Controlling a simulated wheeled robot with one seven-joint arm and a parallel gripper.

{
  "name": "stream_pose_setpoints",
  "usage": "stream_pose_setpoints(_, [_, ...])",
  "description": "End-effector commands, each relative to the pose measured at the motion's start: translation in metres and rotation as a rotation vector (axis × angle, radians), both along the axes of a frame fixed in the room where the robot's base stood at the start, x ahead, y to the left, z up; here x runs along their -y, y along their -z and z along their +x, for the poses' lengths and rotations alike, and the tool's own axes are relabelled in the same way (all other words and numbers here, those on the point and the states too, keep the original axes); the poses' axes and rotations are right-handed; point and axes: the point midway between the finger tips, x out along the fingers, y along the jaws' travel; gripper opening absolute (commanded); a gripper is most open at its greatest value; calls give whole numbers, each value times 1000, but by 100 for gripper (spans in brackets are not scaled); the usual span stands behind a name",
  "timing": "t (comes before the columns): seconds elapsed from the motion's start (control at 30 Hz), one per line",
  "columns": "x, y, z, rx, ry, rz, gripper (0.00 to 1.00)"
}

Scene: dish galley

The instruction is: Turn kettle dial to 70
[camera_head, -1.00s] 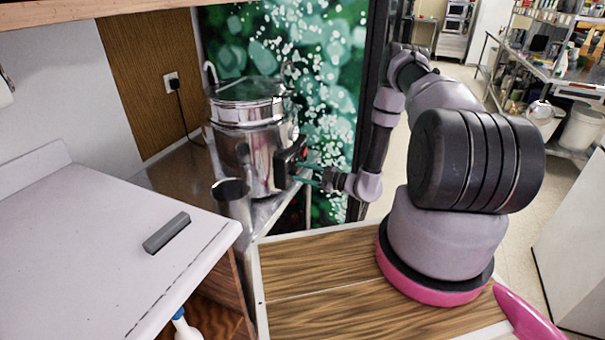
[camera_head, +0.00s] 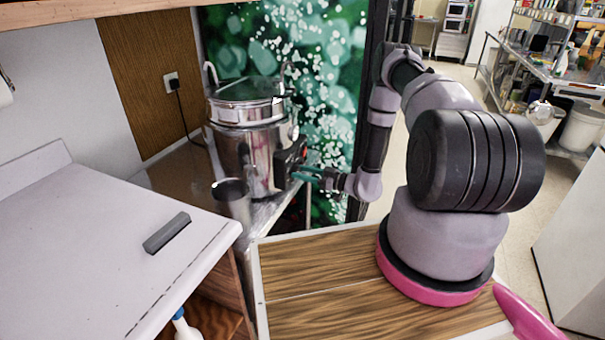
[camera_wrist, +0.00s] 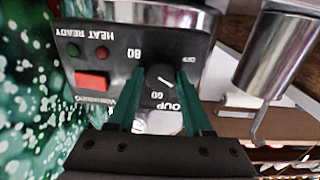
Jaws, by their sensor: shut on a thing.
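The kettle is a large shiny steel urn (camera_head: 235,150) with a lid, standing on the steel counter. Its black control panel (camera_head: 287,165) faces my arm. In the wrist view the panel (camera_wrist: 112,62) appears upside down, with the marks 80, 60 and OFF around the round black dial (camera_wrist: 160,77). A short white pointer line shows on the dial; its exact setting is hard to read. My gripper (camera_wrist: 160,80) has its teal fingers on either side of the dial, shut on it. In the head view my gripper (camera_head: 302,173) reaches the panel from the right.
A red switch (camera_wrist: 92,81) and red and green lamps sit beside the dial. A steel cup (camera_head: 233,203) stands in front of the urn. A grey bar (camera_head: 167,233) lies on the white counter (camera_head: 90,255). A power cord runs to the wall socket (camera_head: 171,81).

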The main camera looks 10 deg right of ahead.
Motion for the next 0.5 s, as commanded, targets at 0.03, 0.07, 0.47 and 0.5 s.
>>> stream_pose_setpoints(0.03, [2, 2, -1, -8, 1, -1, 0])
stream_pose_setpoints(0.07, [2, 2, -1, -10, 1, 1, 0])
stream_pose_setpoints(0.47, [2, 2, -1, -14, 1, 4, 0])
stream_pose_setpoints(0.5, [2, 2, -1, -14, 1, 4, 62])
